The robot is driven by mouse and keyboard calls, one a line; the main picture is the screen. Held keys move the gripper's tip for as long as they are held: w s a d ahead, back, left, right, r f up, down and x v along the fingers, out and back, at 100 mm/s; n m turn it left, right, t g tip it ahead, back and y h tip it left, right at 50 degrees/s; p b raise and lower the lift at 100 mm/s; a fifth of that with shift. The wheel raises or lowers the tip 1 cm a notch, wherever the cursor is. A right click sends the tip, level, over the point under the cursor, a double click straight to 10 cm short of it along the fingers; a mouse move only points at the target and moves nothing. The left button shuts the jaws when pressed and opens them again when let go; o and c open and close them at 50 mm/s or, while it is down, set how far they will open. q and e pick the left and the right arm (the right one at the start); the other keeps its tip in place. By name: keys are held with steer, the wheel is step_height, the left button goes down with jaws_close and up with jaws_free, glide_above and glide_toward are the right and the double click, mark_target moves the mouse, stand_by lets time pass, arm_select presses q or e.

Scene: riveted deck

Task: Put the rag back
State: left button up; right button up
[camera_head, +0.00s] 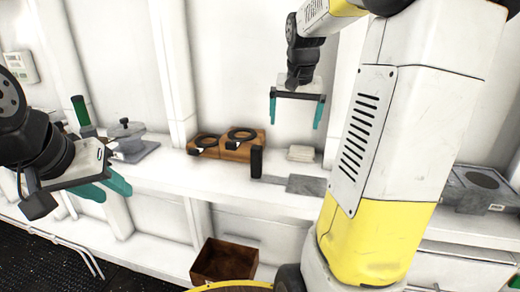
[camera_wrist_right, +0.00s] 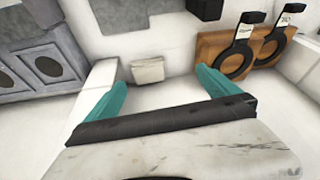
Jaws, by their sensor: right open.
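A folded off-white cloth, which looks like the rag (camera_head: 301,153), lies on the white shelf (camera_head: 190,178) against the back wall. It also shows in the right wrist view (camera_wrist_right: 147,70), beyond and between the fingertips. My right gripper (camera_head: 297,112) is open and empty, with its teal fingers pointing down above the rag and apart from it. In its wrist view, the right gripper (camera_wrist_right: 163,82) has its fingers spread wide. My left gripper (camera_head: 106,188) is at the left, in front of the shelf; its teal fingers overlap in view, so its opening is unclear.
Wooden blocks with black rings (camera_head: 238,146), a dark upright block (camera_head: 256,161) and a grey plate (camera_head: 307,186) are near the rag. A grey metal unit (camera_head: 478,188) is at the right. A brown open box (camera_head: 224,262) stands lower down. A grey vise-like object (camera_head: 128,140) is at the left.

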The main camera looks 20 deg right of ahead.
steer(key=s+a+f+n+t+y, duration=0.1)
steer(key=s+a+n, duration=0.4)
steer(key=s+a, duration=1)
steer(key=s+t+y, duration=0.1)
steer(key=s+y, duration=0.1)
steer(key=s, duration=0.2)
steer(key=shift+s+a+f+n+t, duration=0.2)
steer(key=shift+n+t, duration=0.1)
steer(key=shift+t, duration=0.1)
steer(key=shift+c, duration=0.2)
